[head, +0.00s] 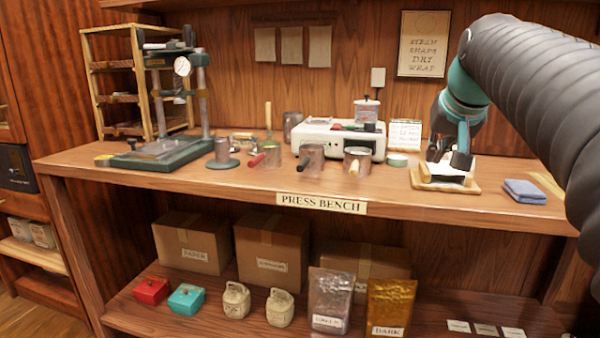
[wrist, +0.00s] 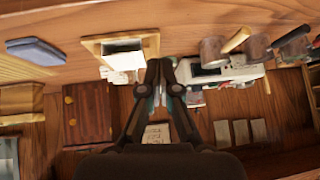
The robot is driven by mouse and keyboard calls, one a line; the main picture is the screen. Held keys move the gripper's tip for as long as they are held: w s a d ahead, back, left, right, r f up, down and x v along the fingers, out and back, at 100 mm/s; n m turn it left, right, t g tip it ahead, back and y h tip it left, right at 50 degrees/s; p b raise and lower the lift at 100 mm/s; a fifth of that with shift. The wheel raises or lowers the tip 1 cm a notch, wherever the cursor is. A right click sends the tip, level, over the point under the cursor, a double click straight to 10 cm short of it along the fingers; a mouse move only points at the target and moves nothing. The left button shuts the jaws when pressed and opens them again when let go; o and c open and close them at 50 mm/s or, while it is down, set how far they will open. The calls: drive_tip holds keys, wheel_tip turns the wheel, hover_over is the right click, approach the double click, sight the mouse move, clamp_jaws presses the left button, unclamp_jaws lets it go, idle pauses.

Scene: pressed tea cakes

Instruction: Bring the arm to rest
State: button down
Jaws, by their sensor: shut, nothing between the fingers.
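My gripper (wrist: 160,72) shows in the wrist view with its two dark fingers brought together and nothing between them. My arm reaches in from the right side of the head view.
A folded blue cloth (head: 524,191) lies right of the tray. A white machine (head: 337,140), several metal cups and a green press (head: 165,150) stand along the bench to the left. A wooden rack (head: 95,75) is at the far left. Boxes and bags fill the lower shelf.

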drive_tip(key=s+a+f+n, duration=0.1)
drive_tip(key=s+a+f, duration=0.2)
drive_tip(key=s+f, duration=0.4)
drive_tip(key=s+a+f+n+g, duration=0.1)
drive_tip(key=s+a+f, duration=0.2)
drive_tip(key=s+f, duration=0.5)
drive_tip(key=s+a+f+g, duration=0.1)
drive_tip(key=s+a+f, duration=0.3)
drive_tip(key=s+f, duration=0.4)
wheel_tip(320, 180, down, 5)
drive_tip(key=shift+s+r+n+y, duration=0.1)
drive_tip(key=shift+s+n+y, duration=0.1)
drive_tip(key=shift+n+y, duration=0.2)
